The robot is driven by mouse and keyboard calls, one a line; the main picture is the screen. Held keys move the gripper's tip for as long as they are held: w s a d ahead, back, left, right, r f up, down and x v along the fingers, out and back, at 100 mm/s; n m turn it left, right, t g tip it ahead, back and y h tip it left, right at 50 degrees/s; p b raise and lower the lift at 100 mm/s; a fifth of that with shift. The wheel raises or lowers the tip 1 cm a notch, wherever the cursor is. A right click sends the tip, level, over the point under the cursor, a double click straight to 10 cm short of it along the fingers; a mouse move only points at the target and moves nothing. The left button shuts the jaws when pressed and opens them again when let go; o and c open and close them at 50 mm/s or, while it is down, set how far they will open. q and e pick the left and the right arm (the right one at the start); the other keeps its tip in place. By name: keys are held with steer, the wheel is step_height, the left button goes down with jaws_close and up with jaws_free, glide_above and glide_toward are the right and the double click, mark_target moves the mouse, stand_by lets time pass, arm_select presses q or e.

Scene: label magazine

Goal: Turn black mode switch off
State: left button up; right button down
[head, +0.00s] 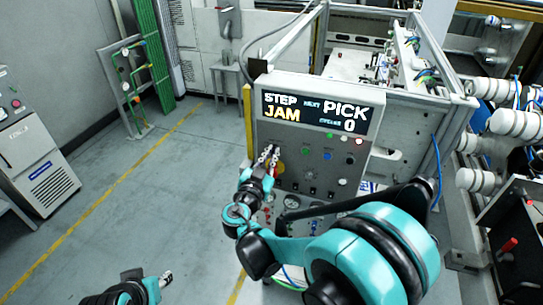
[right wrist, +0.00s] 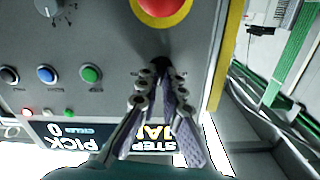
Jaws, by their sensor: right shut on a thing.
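The grey control panel (head: 318,120) stands in the middle of the head view, with the display (head: 315,113) reading STEP JAM, NEXT PICK and CYCLES 0. My right gripper (head: 270,153) reaches its upper left face below the display. In the right wrist view, which shows the panel upside down, the right gripper (right wrist: 160,82) is shut on a small black switch (right wrist: 160,66), mostly hidden between the fingertips, so its setting cannot be told. My left gripper (head: 166,277) is low at the left of the head view, away from the panel; its opening is unclear.
A red emergency stop (right wrist: 165,7) on a yellow ring sits close to the right fingertips. Green (right wrist: 90,74) and blue (right wrist: 47,74) buttons are beside them. A grey knob (right wrist: 48,5) is farther off. Open floor (head: 130,205) lies left of the panel.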

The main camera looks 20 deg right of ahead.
steer(key=n+b, duration=0.1)
steer(key=n, duration=0.2)
steer(key=shift+n, duration=0.3)
steer(key=n, duration=0.2)
steer(key=n+b, duration=0.1)
steer(key=n, duration=0.1)
steer(key=shift+w+a+f+n, duration=0.1)
steer(key=shift+a+n, duration=0.05)
steer(key=shift+n, duration=0.15)
steer(key=n+b, duration=0.1)
steer(key=n, duration=0.3)
steer(key=shift+n+b, duration=0.3)
steer(key=shift+n, duration=1.4)
steer(key=c, duration=1.7)
jaws_free()
steer(key=shift+a, duration=0.1)
